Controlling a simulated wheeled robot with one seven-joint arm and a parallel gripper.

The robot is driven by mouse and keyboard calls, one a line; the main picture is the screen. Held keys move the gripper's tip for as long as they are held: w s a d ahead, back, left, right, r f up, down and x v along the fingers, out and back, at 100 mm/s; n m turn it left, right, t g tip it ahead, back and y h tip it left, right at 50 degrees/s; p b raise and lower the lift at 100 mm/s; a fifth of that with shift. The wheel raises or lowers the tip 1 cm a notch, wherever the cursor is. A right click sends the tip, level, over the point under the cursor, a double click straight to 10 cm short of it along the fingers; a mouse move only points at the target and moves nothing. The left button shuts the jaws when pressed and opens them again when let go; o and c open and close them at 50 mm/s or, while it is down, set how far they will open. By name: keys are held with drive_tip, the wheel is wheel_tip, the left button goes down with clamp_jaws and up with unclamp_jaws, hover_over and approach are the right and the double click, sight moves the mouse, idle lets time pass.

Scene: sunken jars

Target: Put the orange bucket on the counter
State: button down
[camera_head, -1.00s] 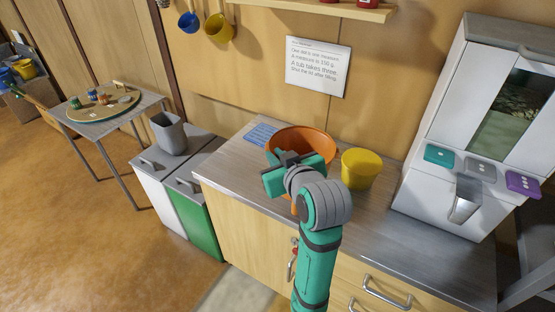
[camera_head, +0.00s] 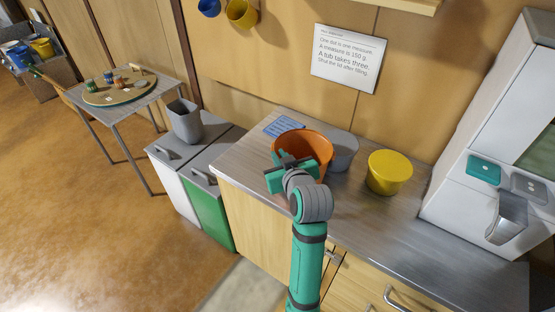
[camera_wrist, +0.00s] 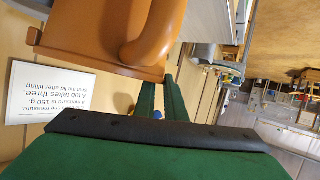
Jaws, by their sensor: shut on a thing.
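The orange bucket (camera_head: 304,141) is over the left part of the counter (camera_head: 243,160) in the head view, with its open top facing up. I cannot tell whether its base touches the counter. My gripper (camera_head: 291,172) is at the bucket's near side and shut on it. In the wrist view the bucket's orange wall and thick rounded rim or handle (camera_wrist: 152,38) fill the top, and the green fingers of my gripper (camera_wrist: 162,98) reach up to it. My arm hides the bucket's lower near side.
A yellow tub (camera_head: 388,173) and a grey tub (camera_head: 342,151) stand right of the bucket. A blue card (camera_head: 284,125) lies behind it. A white dispenser (camera_head: 490,130) stands at the right. Bins (camera_head: 190,170) adjoin the counter's left end. The counter front right is clear.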

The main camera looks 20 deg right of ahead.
drive_tip(key=shift+s+d+f, duration=0.1)
drive_tip(key=shift+s+f, duration=0.05)
drive_tip(key=shift+f, duration=0.9)
drive_tip(key=c, duration=1.8)
unclamp_jaws()
drive_tip(key=v, duration=1.2)
